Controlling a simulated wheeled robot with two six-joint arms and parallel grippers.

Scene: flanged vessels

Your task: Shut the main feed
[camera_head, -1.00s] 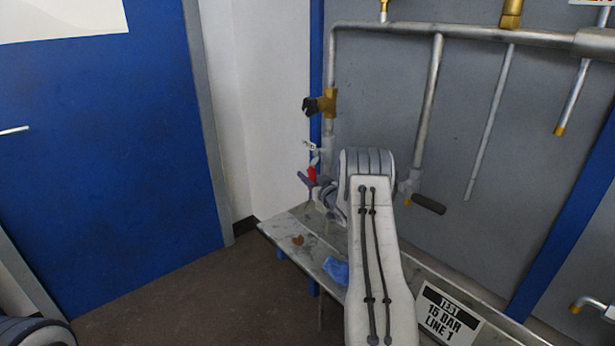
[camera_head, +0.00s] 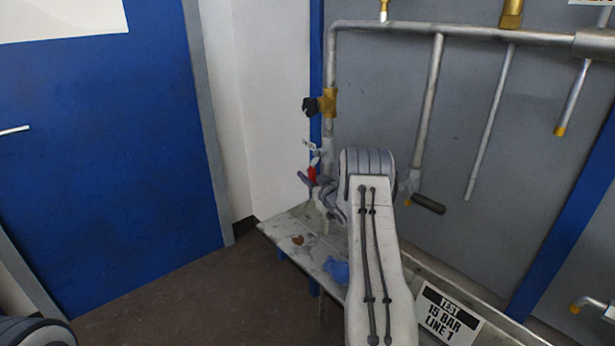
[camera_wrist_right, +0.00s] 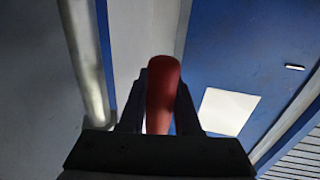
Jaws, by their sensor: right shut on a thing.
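A red handle (camera_head: 312,173) shows on the left pipe in the head view, low on the vertical run, just left of my right wrist. My right gripper (camera_head: 308,182) is at this handle, with its fingers partly hidden by my own arm. In the right wrist view the red handle (camera_wrist_right: 162,95) stands between the two dark fingers of my right gripper (camera_wrist_right: 160,108), which are closed on it. The valve body behind the handle is mostly hidden by my wrist. A small white tag (camera_head: 309,146) hangs just above the handle. My left gripper is not in view.
A black-handled lever (camera_head: 428,204) is right of my wrist. Below is a bench (camera_head: 284,228) with a blue cloth (camera_head: 336,270) and a "TEST 15 BAR LINE 1" sign (camera_head: 448,315).

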